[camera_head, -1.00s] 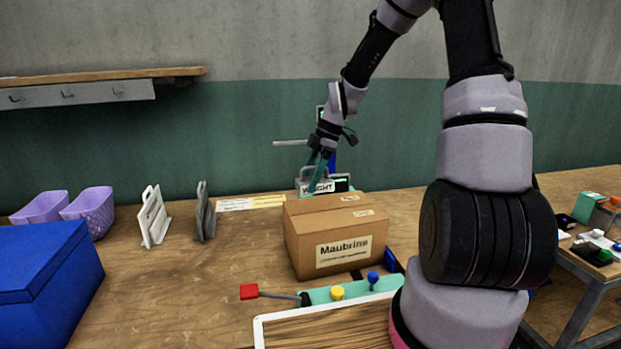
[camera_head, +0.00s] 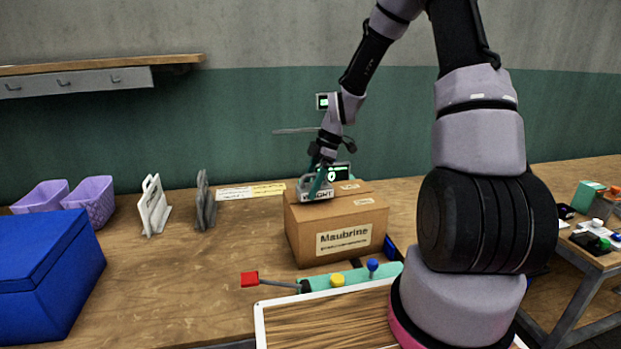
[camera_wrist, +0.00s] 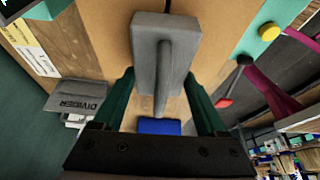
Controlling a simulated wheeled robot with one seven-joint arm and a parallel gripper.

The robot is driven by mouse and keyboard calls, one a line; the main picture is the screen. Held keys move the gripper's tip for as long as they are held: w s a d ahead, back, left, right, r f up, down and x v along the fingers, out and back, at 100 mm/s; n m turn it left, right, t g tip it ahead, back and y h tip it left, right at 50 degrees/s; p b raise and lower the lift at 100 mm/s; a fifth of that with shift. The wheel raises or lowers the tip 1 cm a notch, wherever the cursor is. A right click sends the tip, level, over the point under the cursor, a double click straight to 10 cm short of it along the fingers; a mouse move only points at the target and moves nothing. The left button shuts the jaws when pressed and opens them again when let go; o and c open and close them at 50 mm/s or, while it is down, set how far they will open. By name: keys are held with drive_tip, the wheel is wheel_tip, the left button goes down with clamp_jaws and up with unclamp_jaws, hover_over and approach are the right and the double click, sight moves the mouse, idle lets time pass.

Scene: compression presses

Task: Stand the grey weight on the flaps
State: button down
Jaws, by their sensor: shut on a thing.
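The grey weight (camera_head: 306,190), with its lettered label facing the head camera, is at the left part of the top of the cardboard box (camera_head: 300,235) marked Maubrine. My gripper (camera_head: 322,172) comes down from above and is shut on the weight's handle. In the wrist view the weight (camera_wrist: 148,30) lies between and beyond the green fingers (camera_wrist: 162,108), with its bar-like handle running toward the palm. The box top (camera_wrist: 105,18) shows beneath it. The flaps under the weight are hidden, and I cannot tell whether the weight touches them.
A teal press bar (camera_head: 320,284) with a red-ended lever (camera_head: 249,279) and a framed wooden board (camera_head: 330,325) lie in front of the box. White and grey dividers (camera_head: 154,205) (camera_head: 205,203), purple bins (camera_head: 92,200) and a blue box (camera_head: 45,280) are left.

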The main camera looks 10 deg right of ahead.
drive_tip(key=shift+f, duration=0.25)
drive_tip(key=shift+f, duration=0.6)
idle(0.8)
unclamp_jaws()
drive_tip(key=v, duration=1)
drive_tip(key=shift+d+r, duration=0.2)
drive_tip(key=shift+r, duration=0.15)
